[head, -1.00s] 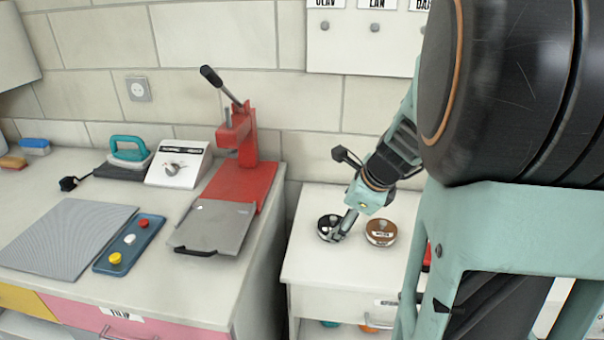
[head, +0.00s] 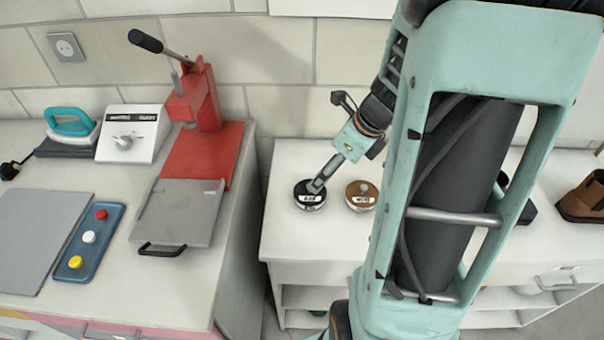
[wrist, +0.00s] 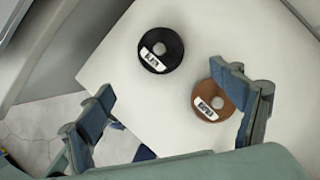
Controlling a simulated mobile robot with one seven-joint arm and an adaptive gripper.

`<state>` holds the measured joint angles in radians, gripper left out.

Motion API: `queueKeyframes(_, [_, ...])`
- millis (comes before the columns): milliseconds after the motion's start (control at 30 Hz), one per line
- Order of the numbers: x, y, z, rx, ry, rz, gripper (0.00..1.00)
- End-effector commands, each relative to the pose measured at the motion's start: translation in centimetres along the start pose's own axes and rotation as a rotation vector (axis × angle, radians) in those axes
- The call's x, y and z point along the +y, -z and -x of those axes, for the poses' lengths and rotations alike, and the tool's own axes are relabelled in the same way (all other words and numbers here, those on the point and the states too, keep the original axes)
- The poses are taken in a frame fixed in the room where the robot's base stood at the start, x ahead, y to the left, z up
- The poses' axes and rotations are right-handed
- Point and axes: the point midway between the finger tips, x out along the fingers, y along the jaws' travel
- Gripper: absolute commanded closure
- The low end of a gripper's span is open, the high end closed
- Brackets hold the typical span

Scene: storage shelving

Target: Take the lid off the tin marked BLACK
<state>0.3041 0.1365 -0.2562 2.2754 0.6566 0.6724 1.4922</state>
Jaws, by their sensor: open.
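The black-lidded tin (head: 301,199) stands on the white cabinet top, with a pale knob and a white label too small to read for certain. It also shows in the wrist view (wrist: 174,60). A brown-lidded tin (head: 354,202) stands just right of it, and shows in the wrist view (wrist: 222,97). My gripper (head: 315,188) is open and appears over or in front of the black tin in the head view. In the wrist view its fingers (wrist: 162,84) are spread and empty; the right finger overlaps the brown tin's edge and the black tin lies beyond the fingertips.
A red lever press (head: 207,125) stands on the left counter, across a gap from the cabinet (head: 285,240). A brown boot (head: 584,197) stands at the far right. Cabinet top in front of the tins is clear; my arm hides its middle.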

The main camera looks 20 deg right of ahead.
Motion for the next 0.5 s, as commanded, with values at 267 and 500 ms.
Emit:
queueKeyframes(267, [0.1,0.2,-3.3,0.002,-0.003,-0.002,0.14])
queueKeyframes(500, [0.0,0.0,-5.6,0.0,0.0,-0.001,0.14])
